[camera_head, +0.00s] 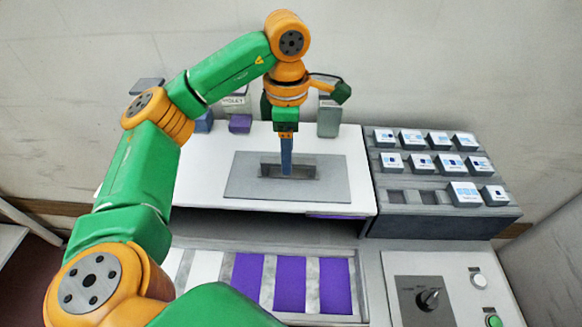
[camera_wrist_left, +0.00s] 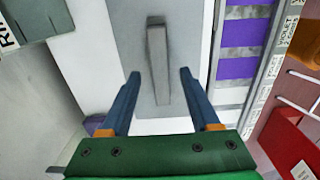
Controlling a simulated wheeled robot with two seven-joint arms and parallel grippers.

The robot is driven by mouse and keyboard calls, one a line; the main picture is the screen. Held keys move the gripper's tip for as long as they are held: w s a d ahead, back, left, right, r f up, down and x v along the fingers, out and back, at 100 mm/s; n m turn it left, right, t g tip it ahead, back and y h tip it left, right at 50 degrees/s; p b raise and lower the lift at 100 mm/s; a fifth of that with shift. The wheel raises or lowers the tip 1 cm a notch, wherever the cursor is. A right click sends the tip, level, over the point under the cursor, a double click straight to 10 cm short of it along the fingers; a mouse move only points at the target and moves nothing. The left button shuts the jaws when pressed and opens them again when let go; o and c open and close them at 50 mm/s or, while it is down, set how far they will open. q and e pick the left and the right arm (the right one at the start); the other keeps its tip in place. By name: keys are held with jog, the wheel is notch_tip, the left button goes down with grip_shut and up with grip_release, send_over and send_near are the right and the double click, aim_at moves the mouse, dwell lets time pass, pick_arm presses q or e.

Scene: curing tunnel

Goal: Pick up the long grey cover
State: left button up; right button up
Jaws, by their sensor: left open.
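The long grey cover (camera_head: 305,172) is a narrow bar lying on a flat grey plate (camera_head: 243,186) on top of the white machine housing. In the left wrist view the cover (camera_wrist_left: 157,50) runs lengthwise away from the camera, its near end between my fingers. My left gripper (camera_head: 287,174) points straight down over the cover, and a blue finger hides part of its middle in the head view. In the wrist view the left gripper (camera_wrist_left: 159,74) is open, with a finger on each side and visible gaps to the cover. My right gripper is not in view.
A rack of small labelled grey blocks (camera_head: 430,165) stands to the right. A conveyor with violet and white panels (camera_head: 290,284) runs in front, with a control panel (camera_head: 440,285) beside it. Small grey and violet blocks (camera_head: 240,123) stand behind the plate.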

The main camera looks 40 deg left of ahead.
pick_arm(q)
notch_tip(320, 180, down, 3)
jog(key=shift+s+d+r+p, duration=0.1)
jog(key=shift+s+r+p, duration=0.05)
jog(key=shift+p, duration=0.2)
jog(key=shift+w+f, duration=0.2)
jog(key=shift+f, duration=0.15)
grip_shut()
